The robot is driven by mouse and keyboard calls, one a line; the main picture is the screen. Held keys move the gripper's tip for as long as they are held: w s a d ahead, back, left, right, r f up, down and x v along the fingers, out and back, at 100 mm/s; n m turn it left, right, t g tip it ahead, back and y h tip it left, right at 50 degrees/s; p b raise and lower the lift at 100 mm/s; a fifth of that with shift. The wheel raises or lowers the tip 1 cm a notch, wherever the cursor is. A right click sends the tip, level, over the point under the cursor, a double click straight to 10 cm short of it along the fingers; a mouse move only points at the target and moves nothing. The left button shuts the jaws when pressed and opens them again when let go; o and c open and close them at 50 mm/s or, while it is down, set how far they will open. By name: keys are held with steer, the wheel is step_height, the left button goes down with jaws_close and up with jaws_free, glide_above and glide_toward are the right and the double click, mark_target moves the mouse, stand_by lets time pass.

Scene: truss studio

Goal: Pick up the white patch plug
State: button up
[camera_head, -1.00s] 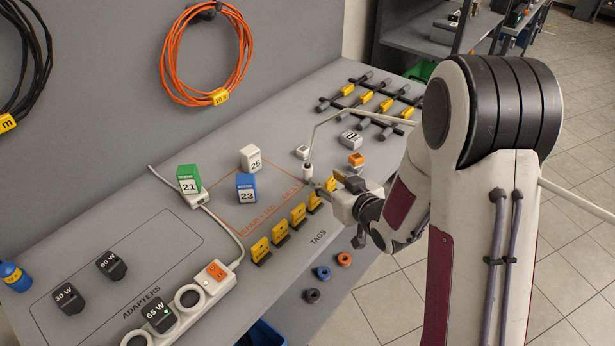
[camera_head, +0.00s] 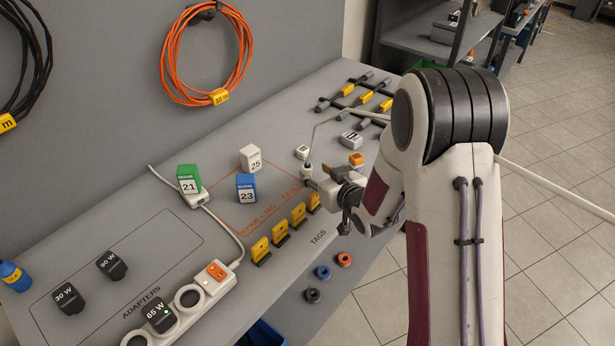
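A small white plug (camera_head: 307,171) with a dark lower part stands at the right end of the orange-outlined area, with a thin pale lead bending up and right from it, behind my arm. I take this to be the white patch plug. My gripper (camera_head: 313,184) is low over the bench at the plug's right side, its fingertips at or very near it. Whether they touch it, and how far they are apart, is too small to tell. A white block marked 25 (camera_head: 251,158) stands farther left, apart from my gripper.
Green block 21 (camera_head: 188,178) and blue block 23 (camera_head: 246,189) stand to the left. Yellow tags (camera_head: 280,232) line the front edge near my gripper. A small white piece (camera_head: 302,152), a grey block (camera_head: 351,139) and an orange-topped piece (camera_head: 356,159) lie behind.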

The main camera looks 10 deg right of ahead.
mark_target(309, 169)
steer(key=shift+w+a+f, duration=0.1)
steer(key=shift+w+f, duration=0.05)
steer(key=shift+w, duration=0.1)
steer(key=shift+x, duration=2.45)
steer(key=shift+a, duration=0.15)
jaws_close()
